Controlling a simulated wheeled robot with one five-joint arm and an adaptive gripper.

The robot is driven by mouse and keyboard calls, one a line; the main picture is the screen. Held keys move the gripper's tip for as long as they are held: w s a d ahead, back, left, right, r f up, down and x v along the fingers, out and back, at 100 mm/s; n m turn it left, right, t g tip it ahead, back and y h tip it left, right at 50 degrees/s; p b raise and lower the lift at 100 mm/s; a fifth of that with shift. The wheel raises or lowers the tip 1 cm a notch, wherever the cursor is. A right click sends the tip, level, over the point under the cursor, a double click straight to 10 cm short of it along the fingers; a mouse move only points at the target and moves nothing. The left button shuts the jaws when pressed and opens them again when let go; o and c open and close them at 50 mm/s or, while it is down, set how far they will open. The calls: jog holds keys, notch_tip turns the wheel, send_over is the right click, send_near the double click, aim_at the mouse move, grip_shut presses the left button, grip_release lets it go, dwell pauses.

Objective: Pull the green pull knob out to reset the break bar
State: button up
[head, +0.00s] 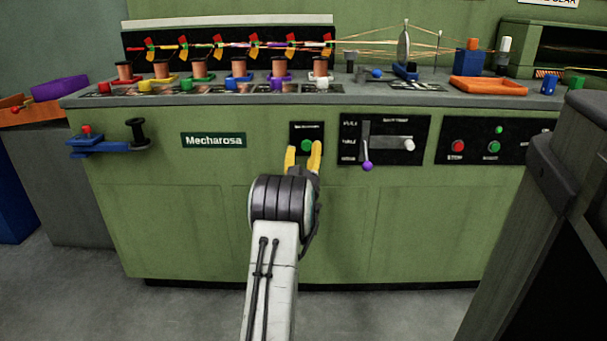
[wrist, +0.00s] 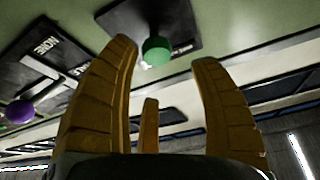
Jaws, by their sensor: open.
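The green pull knob (head: 306,146) sits on a small black plate (head: 299,127) on the green front panel of the machine. In the wrist view the knob (wrist: 156,51) shows ahead of my gripper, between the lines of the spread fingers and nearer the left fingertip. My gripper (head: 303,150) is in front of the plate with its yellow fingers apart, one on each side of the knob in the head view. In the wrist view my gripper (wrist: 165,55) is open and empty. I cannot tell whether a finger touches the knob. The break bar is not clearly identifiable.
A black panel with a purple-tipped lever (head: 367,165) and a white knob (head: 408,145) is right of the plate. Red (head: 457,146) and green (head: 494,146) buttons are farther right. A dark cabinet (head: 550,220) stands at the near right. Spools line the machine top.

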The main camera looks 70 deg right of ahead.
jog(key=v, duration=1.1)
jog(key=shift+a, duration=0.1)
dwell(0.5)
